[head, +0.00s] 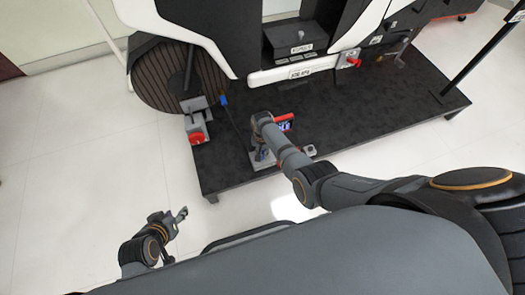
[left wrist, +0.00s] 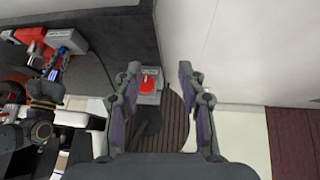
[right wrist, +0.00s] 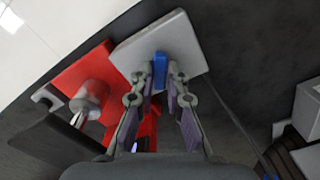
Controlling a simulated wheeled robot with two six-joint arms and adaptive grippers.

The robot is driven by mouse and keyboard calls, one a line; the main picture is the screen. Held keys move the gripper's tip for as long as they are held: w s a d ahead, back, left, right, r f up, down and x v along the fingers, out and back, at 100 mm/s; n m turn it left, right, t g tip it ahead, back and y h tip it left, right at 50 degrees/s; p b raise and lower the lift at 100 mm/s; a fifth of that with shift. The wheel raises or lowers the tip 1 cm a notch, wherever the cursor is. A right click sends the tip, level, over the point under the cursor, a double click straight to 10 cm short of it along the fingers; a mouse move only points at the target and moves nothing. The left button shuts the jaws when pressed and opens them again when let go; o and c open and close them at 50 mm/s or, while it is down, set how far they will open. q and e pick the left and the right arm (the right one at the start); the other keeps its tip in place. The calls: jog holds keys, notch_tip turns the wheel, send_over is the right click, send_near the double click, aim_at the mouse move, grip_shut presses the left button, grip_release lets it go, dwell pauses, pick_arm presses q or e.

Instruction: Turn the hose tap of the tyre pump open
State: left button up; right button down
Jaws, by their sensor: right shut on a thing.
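The tyre pump shows its red body (head: 284,117) on the black platform in the head view, partly hidden by my right arm. In the right wrist view, a blue tap handle (right wrist: 160,64) stands against a light grey block (right wrist: 184,42) beside the red pump body (right wrist: 84,70). My right gripper (right wrist: 161,82) is shut on the blue handle, one finger on each side. Its fingertips are hidden in the head view. My left gripper (head: 181,214) is open and empty over the floor, off the platform's left edge; its spread fingers show in the left wrist view (left wrist: 160,76).
A grey bracket with a red knob (head: 197,139) stands at the platform's left corner, near the dark round ribbed thing (head: 160,75). A dark hose runs by the pump. Another red handle (head: 354,63) sits at the back. The platform right of the pump (head: 390,125) is clear.

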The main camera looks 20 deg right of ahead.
jog(key=shift+r+m, duration=0.15)
jog(key=shift+m, duration=0.75)
jog(key=m+p, duration=0.1)
jog(key=m, duration=0.3)
jog(key=shift+m, duration=0.3)
pick_arm(q)
jog(key=s+g, duration=0.2)
jog(key=shift+s+a+r+p, duration=0.15)
jog(key=shift+s+p, duration=0.2)
jog(key=shift+p, duration=0.05)
pick_arm(e)
jog(key=m, duration=0.5)
jog(key=shift+m, duration=0.3)
jog(key=c, duration=1.4)
grip_release()
jog(key=shift+o, duration=0.2)
pick_arm(q)
jog(key=shift+w+r, duration=0.1)
jog(key=shift+w, duration=0.05)
